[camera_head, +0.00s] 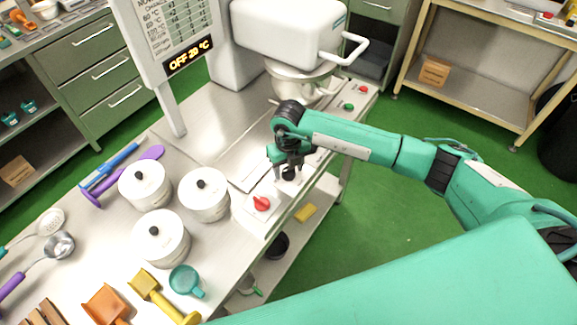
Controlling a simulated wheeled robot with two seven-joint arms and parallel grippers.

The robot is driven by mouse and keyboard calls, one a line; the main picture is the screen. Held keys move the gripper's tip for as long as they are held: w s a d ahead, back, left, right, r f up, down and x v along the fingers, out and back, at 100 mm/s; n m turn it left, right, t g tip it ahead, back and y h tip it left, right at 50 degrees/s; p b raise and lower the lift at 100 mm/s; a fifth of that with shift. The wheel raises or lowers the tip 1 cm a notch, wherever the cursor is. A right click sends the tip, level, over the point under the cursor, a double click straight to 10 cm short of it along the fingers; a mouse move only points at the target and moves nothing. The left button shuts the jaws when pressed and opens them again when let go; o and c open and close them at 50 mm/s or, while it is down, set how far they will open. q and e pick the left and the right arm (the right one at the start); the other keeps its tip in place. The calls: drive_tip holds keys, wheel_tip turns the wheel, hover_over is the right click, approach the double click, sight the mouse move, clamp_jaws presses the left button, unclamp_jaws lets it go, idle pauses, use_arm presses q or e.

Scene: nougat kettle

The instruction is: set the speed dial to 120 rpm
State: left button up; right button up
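A pale control strip runs along the right edge of the steel table. It carries a red knob (261,203) at its near end and a black knob (288,174) farther along. My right gripper (287,163) points down right over the black knob, and its dark fingers partly hide it. I cannot tell whether the fingers touch the knob or how far apart they are. The dial markings and pointer are too small to read. A display (188,57) on the white board reads "OFF 20 °C". My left gripper is not in view.
A white mixer (290,28) with a steel bowl (300,84) stands at the back. Green and red buttons (362,89) sit on the strip beside it. Several white lidded pots (162,238) stand left of the strip. A teal cup (186,280) and scoops lie nearer.

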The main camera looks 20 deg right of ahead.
drive_tip(key=c, duration=0.8)
drive_tip(key=shift+m, duration=0.4)
drive_tip(key=shift+m+b, duration=0.55)
drive_tip(key=shift+m, duration=0.05)
drive_tip(key=m+b, duration=0.1)
drive_tip(key=m, duration=0.2)
drive_tip(key=m+b, duration=0.1)
drive_tip(key=m, duration=0.2)
drive_tip(key=shift+m, duration=0.4)
drive_tip(key=shift+m+b, duration=0.35)
drive_tip(key=shift+m, duration=1.15)
drive_tip(key=shift+r, duration=0.1)
